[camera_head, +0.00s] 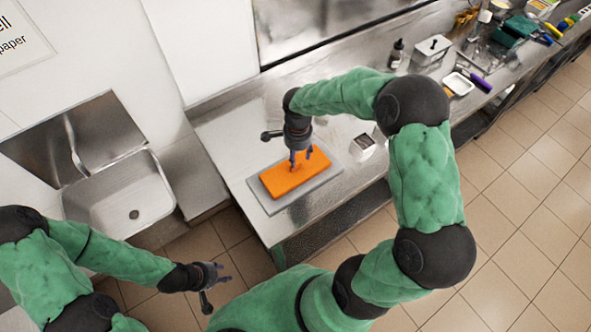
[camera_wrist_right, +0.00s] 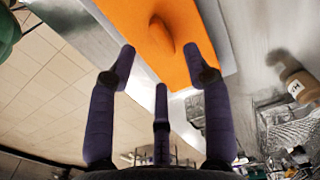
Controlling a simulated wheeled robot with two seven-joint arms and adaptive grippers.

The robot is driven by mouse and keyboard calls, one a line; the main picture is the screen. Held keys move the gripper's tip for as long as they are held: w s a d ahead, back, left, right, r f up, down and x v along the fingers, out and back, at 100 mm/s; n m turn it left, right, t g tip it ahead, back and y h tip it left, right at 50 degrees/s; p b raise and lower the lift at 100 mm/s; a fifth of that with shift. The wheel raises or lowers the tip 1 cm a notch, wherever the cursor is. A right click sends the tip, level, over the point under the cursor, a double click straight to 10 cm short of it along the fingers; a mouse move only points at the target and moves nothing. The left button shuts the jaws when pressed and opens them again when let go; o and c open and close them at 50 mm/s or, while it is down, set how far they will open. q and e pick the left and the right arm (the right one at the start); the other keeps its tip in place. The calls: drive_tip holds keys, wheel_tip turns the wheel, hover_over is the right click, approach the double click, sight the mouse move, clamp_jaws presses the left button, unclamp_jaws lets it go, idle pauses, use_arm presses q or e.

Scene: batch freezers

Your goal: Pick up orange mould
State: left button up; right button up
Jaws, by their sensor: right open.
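The orange mould (camera_head: 285,178) is a flat rectangular block lying on a grey tray (camera_head: 262,196) on the steel counter. In the right wrist view the orange mould (camera_wrist_right: 140,25) fills the top middle and has a raised oval knob on its face. My right gripper (camera_head: 301,160) is over the mould in the head view. Its fingers (camera_wrist_right: 162,85) are spread and empty in the wrist view, with the knob ahead between them. I cannot tell whether a fingertip touches the mould. My left gripper (camera_head: 220,281) hangs over the floor at the lower left with its fingers apart, away from the mould.
Further along the counter are a dark bottle (camera_head: 397,53), a metal box (camera_head: 432,49) and a white tray (camera_head: 458,84). A steel sink (camera_head: 120,200) is at the left.

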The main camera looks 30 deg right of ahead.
sight(297, 165)
drive_tip(key=shift+a+f, duration=0.15)
drive_tip(key=shift+f, duration=2.85)
clamp_jaws()
